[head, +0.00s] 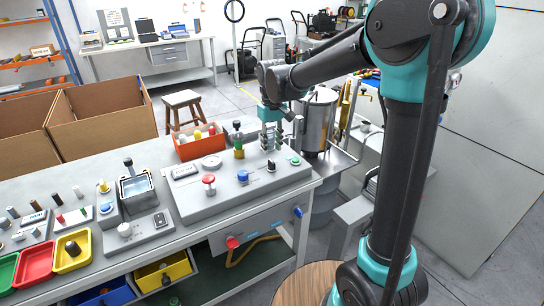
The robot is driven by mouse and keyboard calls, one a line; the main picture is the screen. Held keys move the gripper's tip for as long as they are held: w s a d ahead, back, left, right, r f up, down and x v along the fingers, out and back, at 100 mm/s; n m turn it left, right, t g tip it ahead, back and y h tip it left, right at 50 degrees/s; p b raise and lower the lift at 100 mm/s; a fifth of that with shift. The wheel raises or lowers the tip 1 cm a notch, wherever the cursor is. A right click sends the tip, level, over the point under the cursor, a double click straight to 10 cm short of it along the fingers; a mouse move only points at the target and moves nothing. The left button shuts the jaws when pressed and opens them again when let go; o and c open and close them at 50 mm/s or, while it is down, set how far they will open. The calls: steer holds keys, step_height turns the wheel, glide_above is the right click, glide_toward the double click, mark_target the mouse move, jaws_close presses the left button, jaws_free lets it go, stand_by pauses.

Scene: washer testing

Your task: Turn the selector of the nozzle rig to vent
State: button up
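A grey rig panel (226,204) lies on the right part of the bench. It carries a red knob (209,181), a blue knob (243,176), a small dark-topped knob (271,166) and a green button (295,160). A brass and green nozzle-like fitting with a dark top (239,142) stands at its back edge. I cannot tell which knob is the selector, and no vent marking is readable. My gripper (271,146) points down over the panel's back right, above the dark-topped knob. Whether it touches anything, and its finger gap, are unclear.
A red-orange bin (201,143) of bottles stands behind the panel. A water basin (136,188) and grey box (139,233) are to its left. A metal tank (318,120) stands close behind my gripper. A red handle (233,243) and blue handle (298,212) protrude from the bench front.

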mark_target(272, 162)
step_height(272, 162, up, 5)
steer(key=shift+r, duration=0.15)
stand_by(0.3)
